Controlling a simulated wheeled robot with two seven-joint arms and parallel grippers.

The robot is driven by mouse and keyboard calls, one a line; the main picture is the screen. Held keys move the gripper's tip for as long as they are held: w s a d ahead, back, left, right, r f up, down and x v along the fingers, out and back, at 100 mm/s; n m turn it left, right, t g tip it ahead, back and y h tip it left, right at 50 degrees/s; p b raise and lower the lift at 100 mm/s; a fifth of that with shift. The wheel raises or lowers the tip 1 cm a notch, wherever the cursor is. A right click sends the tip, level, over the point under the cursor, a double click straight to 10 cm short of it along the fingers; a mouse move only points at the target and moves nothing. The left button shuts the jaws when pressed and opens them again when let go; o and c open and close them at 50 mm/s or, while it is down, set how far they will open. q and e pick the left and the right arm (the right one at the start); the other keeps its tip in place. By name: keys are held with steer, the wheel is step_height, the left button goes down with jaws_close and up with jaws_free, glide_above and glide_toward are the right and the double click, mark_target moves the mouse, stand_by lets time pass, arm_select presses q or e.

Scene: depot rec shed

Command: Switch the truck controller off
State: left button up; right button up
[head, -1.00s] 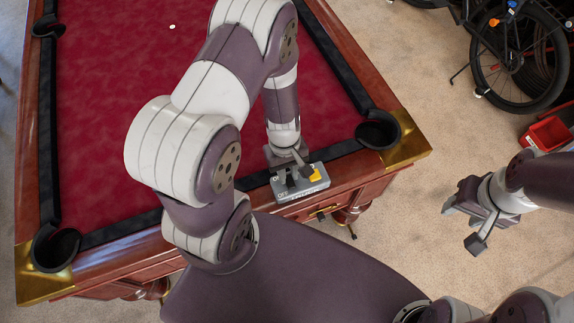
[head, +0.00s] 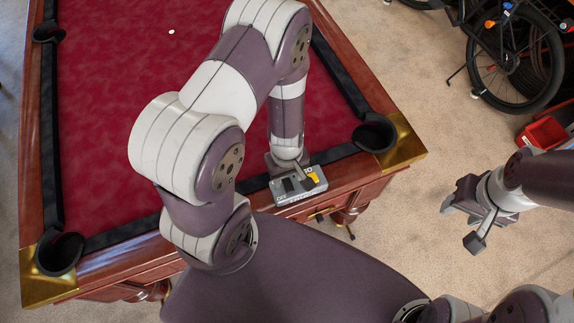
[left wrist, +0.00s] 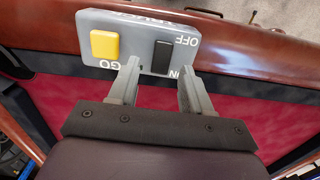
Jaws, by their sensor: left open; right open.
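The truck controller (head: 290,197) is a grey box on the near wooden rail of the pool table. In the left wrist view the controller (left wrist: 133,37) shows a yellow GO button (left wrist: 104,45) and a black rocker switch (left wrist: 161,57). OFF is printed at the switch's far end, ON at its near end. My left gripper (head: 295,178) is open at the controller; its fingertips in the left wrist view (left wrist: 158,78) lie either side of the switch's ON end. Contact cannot be told. My right gripper (head: 462,222) is open and empty, over the floor at right.
The pool table's red cloth (head: 110,110) is clear around my left arm, with a small white spot far back. A corner pocket (head: 374,135) is right of the controller. A bicycle (head: 515,60) and a red bin (head: 543,132) stand at the back right.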

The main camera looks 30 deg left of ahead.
arm_select(q)
step_height(320, 180, up, 12)
steer(key=p, duration=0.4)
steer(key=shift+f+p, duration=0.15)
steer(key=shift+p, duration=0.2)
steer(key=shift+w+a, duration=0.1)
step_height(320, 180, up, 6)
steer(key=m+t+b, duration=0.2)
steer(key=m+b, duration=0.6)
steer(key=m, duration=0.2)
glide_above(286, 181)
steer(key=shift+w+f, duration=0.15)
steer(key=shift+w, duration=0.15)
steer(key=shift+s, duration=0.1)
